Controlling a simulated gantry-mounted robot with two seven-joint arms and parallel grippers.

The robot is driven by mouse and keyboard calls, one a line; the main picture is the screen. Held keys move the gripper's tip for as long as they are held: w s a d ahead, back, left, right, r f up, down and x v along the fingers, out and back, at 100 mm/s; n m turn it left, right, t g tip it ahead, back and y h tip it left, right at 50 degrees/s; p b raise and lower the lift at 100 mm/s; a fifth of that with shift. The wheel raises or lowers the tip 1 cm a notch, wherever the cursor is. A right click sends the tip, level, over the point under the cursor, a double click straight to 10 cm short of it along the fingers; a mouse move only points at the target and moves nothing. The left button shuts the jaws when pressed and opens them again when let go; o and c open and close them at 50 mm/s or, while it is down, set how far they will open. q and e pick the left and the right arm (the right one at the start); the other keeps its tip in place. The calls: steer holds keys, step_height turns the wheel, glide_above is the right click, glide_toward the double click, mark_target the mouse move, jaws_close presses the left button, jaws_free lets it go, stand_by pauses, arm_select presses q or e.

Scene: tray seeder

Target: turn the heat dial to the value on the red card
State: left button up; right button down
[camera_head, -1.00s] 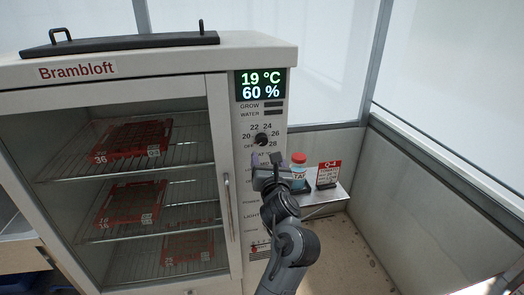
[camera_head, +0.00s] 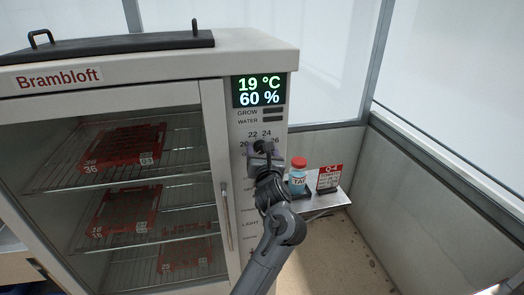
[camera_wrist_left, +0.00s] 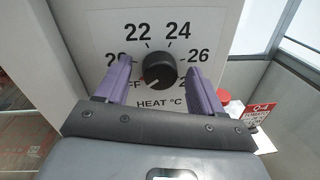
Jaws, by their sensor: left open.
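The black round heat dial (camera_wrist_left: 160,70) sits on the white panel, ringed by 20, 22, 24, 26 and a partly hidden 28. In the head view my left gripper (camera_head: 263,154) covers much of the dial (camera_head: 262,146). My right gripper is out of view.
The cabinet display (camera_head: 259,91) reads 19 °C and 60 %. A red-capped bottle (camera_head: 298,177) stands on a small shelf beside the card, close to my left arm. Red trays (camera_head: 124,147) sit on wire racks behind the cabinet's glass door.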

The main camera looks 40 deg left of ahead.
arm_select(q)
steer(key=shift+c, duration=0.8)
steer(key=c, duration=0.9)
